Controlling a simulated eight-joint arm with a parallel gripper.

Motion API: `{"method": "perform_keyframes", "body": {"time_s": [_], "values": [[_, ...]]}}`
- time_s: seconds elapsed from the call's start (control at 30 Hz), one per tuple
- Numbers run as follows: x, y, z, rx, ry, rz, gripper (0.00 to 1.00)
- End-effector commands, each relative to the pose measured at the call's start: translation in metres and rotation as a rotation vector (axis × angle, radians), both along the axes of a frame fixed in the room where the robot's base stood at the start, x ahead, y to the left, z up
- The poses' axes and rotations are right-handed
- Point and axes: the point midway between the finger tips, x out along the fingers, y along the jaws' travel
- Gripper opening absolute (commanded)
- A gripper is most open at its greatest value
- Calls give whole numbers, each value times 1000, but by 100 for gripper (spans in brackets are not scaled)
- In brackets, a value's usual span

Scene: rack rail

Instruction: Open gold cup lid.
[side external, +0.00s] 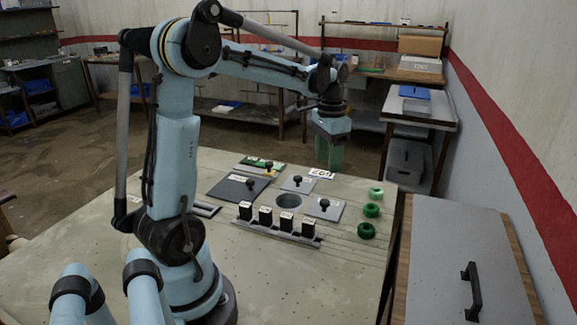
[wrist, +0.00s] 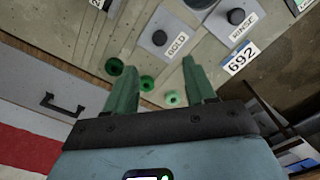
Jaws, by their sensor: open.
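A grey square lid plate with a black knob (wrist: 159,38) carries a label that seems to read GOLD in the wrist view. It appears to be the right-hand plate (side external: 325,209) in the side view, lying flat on the table. My gripper (wrist: 157,62) has two green fingers spread apart with nothing between them. In the side view my gripper (side external: 329,165) hangs above the far right part of the table, behind the plate and apart from it. Any cup under the plate is hidden.
A similar plate labelled RINSE (wrist: 236,16) lies near a number tag (wrist: 241,59). An open round hole (side external: 288,201) is between the plates. Several black blocks (side external: 265,216) stand in a rail. Green rings (side external: 367,231) line the right edge. A larger dark plate (side external: 236,189) lies left.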

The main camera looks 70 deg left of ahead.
Motion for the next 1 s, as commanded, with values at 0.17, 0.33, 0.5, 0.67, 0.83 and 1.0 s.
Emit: {"method": "perform_keyframes", "body": {"time_s": [0.17, 0.33, 0.5, 0.67, 0.83, 1.0], "values": [[0, 0, -19, 0, -1, 0, 55], [0, 0, -47, 1, -2, 0, 55], [0, 0, -75, 1, -2, 0, 55], [0, -1, -97, 1, -2, 0, 55], [0, -1, -112, 1, -2, 0, 55], [0, -1, -117, 1, -2, 0, 55]]}}
